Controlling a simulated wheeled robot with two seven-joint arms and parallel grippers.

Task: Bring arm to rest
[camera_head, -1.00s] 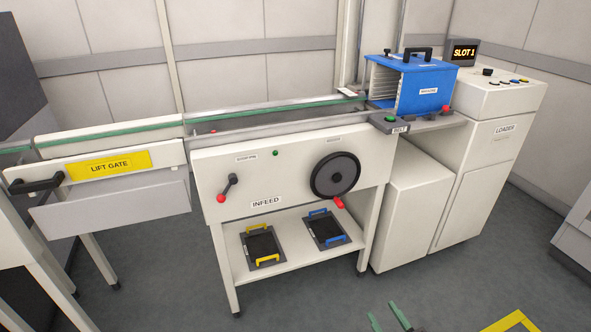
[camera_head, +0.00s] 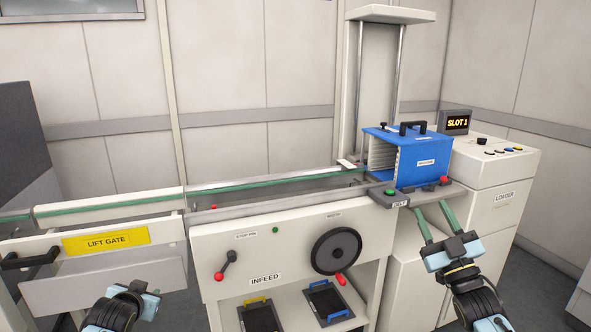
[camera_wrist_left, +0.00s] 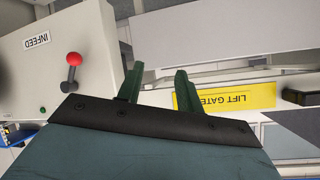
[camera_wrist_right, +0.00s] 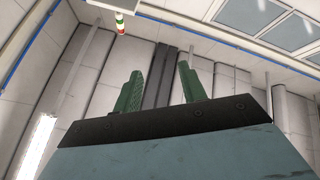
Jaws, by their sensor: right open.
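My right gripper (camera_head: 434,220) is raised in front of the loader, at the right of the head view. Its green fingers are apart and empty, and in the right wrist view the fingers (camera_wrist_right: 160,90) point up at the wall and ceiling. My left gripper (camera_head: 137,287) is low at the lower left of the head view, in front of the lift gate (camera_head: 135,280). In the left wrist view its green fingers (camera_wrist_left: 157,88) are apart with nothing between them. The lift gate's yellow label and the red-knobbed lever show beyond them.
The infeed stand (camera_head: 210,255) has a handwheel (camera_head: 337,251) and a stop pin lever (camera_head: 227,265). A blue magazine (camera_head: 427,165) stands by the belt buttons (camera_head: 390,192). The loader (camera_head: 490,185) is at the right. Two black trays with coloured handles lie on the lower shelf.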

